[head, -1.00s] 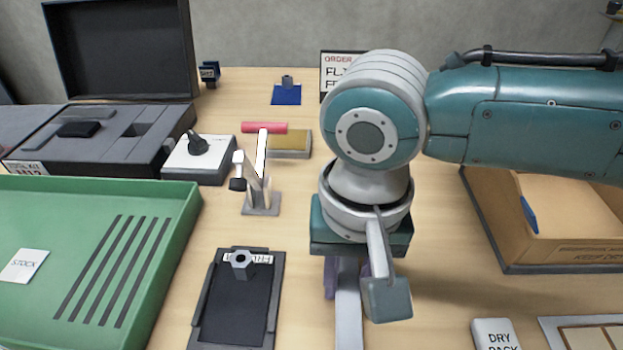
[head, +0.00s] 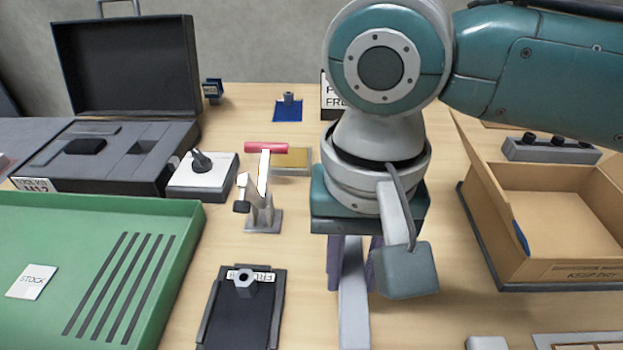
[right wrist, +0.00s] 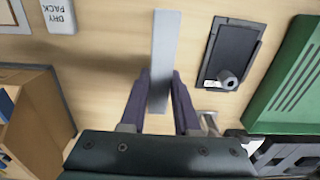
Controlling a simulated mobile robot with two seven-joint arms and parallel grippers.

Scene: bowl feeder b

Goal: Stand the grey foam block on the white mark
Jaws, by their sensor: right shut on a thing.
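The grey foam block (head: 353,300) is a long pale grey bar between the fingers of my right gripper (head: 355,262). In the right wrist view the block (right wrist: 164,50) reaches out past the fingertips, and the right gripper (right wrist: 160,92) is shut on it. In the head view its lower end runs off the bottom edge, so I cannot tell whether it touches the table. I cannot make out the white mark in either view. My left gripper is not in view.
A black tray (head: 235,318) with a hex nut (head: 245,283) lies left of the block. A toggle clamp (head: 263,217) stands behind it. A green tray (head: 165,208) is at left, an open carton (head: 560,272) at right.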

